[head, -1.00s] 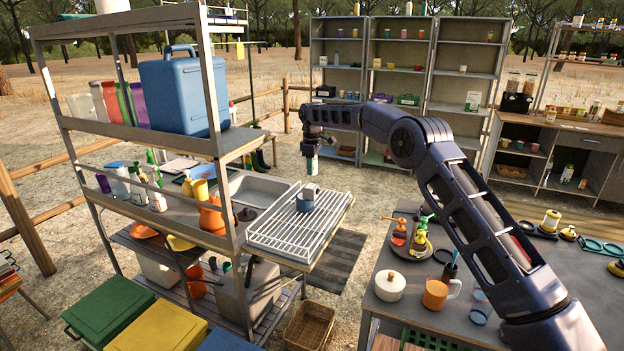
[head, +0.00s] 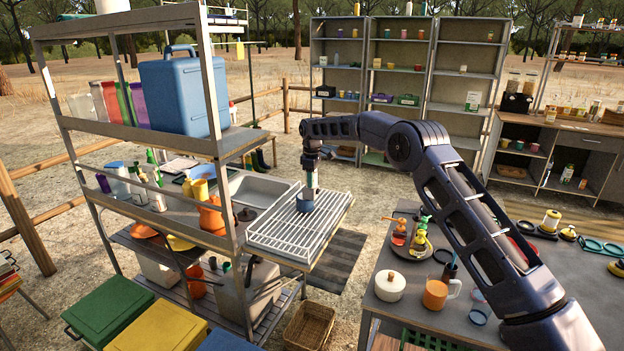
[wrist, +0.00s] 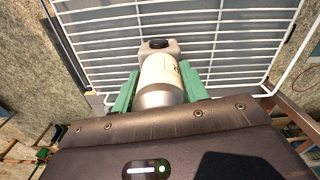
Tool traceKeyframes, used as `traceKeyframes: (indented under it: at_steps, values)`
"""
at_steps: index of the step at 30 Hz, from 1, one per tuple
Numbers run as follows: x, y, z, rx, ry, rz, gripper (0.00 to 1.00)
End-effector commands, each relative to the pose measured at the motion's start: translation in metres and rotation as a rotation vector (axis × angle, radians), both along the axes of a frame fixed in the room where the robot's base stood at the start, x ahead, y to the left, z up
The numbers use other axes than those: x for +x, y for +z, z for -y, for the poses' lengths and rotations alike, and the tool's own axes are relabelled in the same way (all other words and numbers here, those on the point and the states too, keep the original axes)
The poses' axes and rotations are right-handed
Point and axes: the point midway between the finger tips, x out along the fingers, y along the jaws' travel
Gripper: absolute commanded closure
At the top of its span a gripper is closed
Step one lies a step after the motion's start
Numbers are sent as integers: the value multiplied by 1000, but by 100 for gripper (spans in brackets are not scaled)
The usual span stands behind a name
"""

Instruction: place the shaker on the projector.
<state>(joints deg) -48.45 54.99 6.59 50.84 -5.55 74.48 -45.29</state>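The shaker (wrist: 160,80) is a cream cylinder with a silver end facing my palm in the wrist view. My gripper (wrist: 160,82) has its green fingers closed against both sides of it. In the head view my gripper (head: 311,183) points straight down, low over the wire rack. The projector (wrist: 174,47), a small pale body with a black round part, lies just beyond the shaker's far end. In the head view the projector (head: 304,205) shows as a small grey-blue shape on the rack, partly hidden by my gripper. Whether shaker and projector touch, I cannot tell.
The white wire rack (head: 277,238) juts from the metal shelf unit (head: 226,190), whose post and upper shelves stand close on the left. A blue case (head: 178,95) sits higher up. The rack around the projector is bare. A grey table (head: 408,320) stands right.

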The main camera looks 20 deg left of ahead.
Motion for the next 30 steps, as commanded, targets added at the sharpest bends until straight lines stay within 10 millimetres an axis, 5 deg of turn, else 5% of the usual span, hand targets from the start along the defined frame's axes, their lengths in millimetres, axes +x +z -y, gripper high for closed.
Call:
traceKeyframes:
  at_steps: [3, 16, 30]
  values:
    - [0, 0, 0, 0, 0, 0, 35]
    - [0, 10, 0, 2, 0, 2, 35]
    - [1, 94, 0, 2, 0, 1, 35]
